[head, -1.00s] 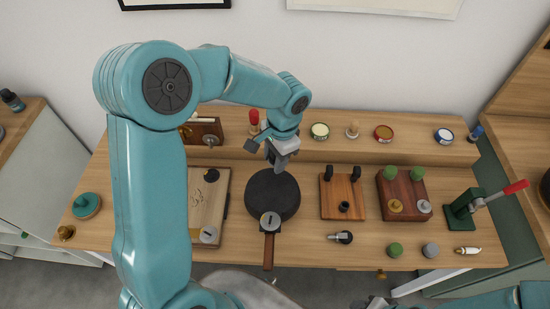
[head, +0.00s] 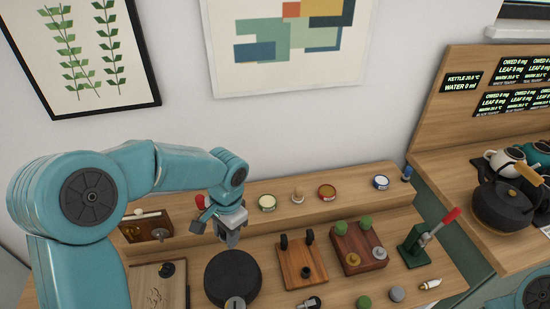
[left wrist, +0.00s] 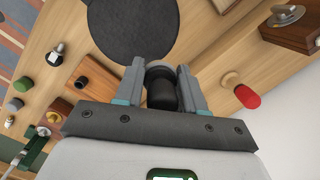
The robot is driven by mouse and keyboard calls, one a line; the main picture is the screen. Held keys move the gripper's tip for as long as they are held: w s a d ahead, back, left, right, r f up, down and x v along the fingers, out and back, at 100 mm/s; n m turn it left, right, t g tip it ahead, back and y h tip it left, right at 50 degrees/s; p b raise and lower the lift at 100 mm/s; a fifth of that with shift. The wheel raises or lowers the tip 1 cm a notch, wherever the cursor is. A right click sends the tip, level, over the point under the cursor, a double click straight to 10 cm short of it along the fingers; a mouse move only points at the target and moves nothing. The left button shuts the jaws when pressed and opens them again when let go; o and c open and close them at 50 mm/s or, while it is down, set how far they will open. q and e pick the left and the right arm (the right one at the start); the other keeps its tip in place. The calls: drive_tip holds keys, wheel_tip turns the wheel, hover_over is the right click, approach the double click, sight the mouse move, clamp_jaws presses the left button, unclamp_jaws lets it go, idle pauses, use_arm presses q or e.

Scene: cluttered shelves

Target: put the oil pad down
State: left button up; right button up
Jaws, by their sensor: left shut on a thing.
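My left gripper (head: 230,232) is above the rear edge of the black round pan (head: 232,272). In the left wrist view its two fingers (left wrist: 160,95) are shut on a short dark cylinder with a greyish rounded end, which I take for the oil pad (left wrist: 160,92). The gripper hides most of the pad in the head view. The pan also shows in the left wrist view (left wrist: 130,28), beyond the fingers. I cannot tell whether the pad touches anything. My right gripper is not in view.
A raised shelf behind holds tins (head: 327,192) and a red-topped item (left wrist: 246,97) near the gripper. Right of the pan stand a wooden board with dark posts (head: 300,265), a dark-red block (head: 358,250) and a green lever press (head: 415,245). A dark kettle (head: 503,208) stands far right.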

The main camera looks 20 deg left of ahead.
use_arm(q)
drive_tip(key=shift+d, duration=0.1)
drive_tip(key=w+d+n, duration=0.2)
drive_tip(key=d+n, duration=0.2)
drive_tip(key=d, duration=0.2)
drive_tip(key=shift+w+d+r+h, duration=0.25)
drive_tip(key=shift+w+r+h, duration=0.1)
drive_tip(key=shift+r, duration=0.1)
